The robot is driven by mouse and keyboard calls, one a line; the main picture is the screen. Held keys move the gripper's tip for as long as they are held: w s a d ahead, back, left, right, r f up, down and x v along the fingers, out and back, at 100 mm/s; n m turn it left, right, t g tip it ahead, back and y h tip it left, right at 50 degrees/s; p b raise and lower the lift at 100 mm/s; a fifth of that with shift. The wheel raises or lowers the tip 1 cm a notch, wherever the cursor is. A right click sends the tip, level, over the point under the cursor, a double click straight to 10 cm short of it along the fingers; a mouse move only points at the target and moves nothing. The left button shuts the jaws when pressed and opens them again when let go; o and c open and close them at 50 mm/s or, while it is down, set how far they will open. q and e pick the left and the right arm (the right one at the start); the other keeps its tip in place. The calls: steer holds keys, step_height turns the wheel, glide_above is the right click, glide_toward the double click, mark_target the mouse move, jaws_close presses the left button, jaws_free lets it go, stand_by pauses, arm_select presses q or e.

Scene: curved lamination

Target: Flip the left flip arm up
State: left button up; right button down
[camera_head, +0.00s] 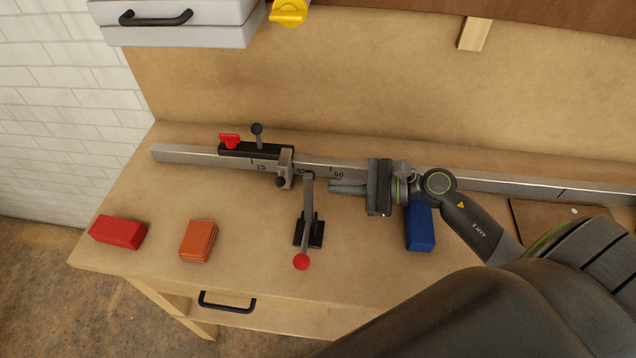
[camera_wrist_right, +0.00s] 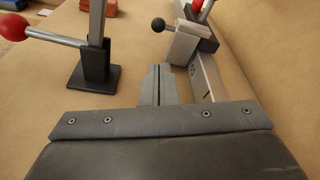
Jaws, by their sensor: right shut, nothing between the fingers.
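A grey lever arm (camera_head: 308,193) with a red ball knob (camera_head: 302,262) stands on a black base (camera_head: 301,234); it looks like the flip arm. In the right wrist view its grey bar (camera_wrist_right: 97,24) rises upright from the base, and the rod with the red ball (camera_wrist_right: 12,27) sticks out to the left. My right gripper (camera_head: 332,187) is shut and empty, just right of the bar and apart from it. It also shows in the right wrist view (camera_wrist_right: 158,72). My left gripper is not in view.
A long marked metal rail (camera_head: 185,153) runs across the bench behind the lever, with a clamp stop (camera_head: 285,168) close by. Red (camera_head: 118,232), orange (camera_head: 199,240) and blue (camera_head: 420,228) blocks lie on the bench. The bench around the lever base is clear.

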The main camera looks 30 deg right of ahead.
steer(key=p+x, duration=0.3)
steer(key=x, duration=0.4)
steer(key=shift+w+a+r, duration=0.1)
steer(key=shift+w+a, duration=0.15)
steer(key=shift+a, duration=0.1)
steer(key=shift+x, duration=0.9)
steer(key=shift+s+r+m+p, duration=0.15)
steer(key=shift+r+m+p, duration=0.2)
steer(key=shift+m+p, duration=0.25)
steer(key=shift+r+m+g+p, duration=0.3)
steer(key=shift+r+m+p, duration=0.2)
steer(key=shift+r+p, duration=0.1)
steer(key=shift+r+m+g+y+p, duration=0.4)
steer(key=shift+r+m+p, duration=0.1)
steer(key=shift+r+m, duration=0.45)
steer(key=w+d+r+m+g+y+b, duration=0.2)
steer(key=w+r+m, duration=0.3)
steer(key=m, duration=0.5)
steer(key=shift+d+r+y, duration=0.5)
steer(key=shift+d+r, duration=0.05)
steer(key=shift+d, duration=0.15)
steer(key=shift+m, duration=0.25)
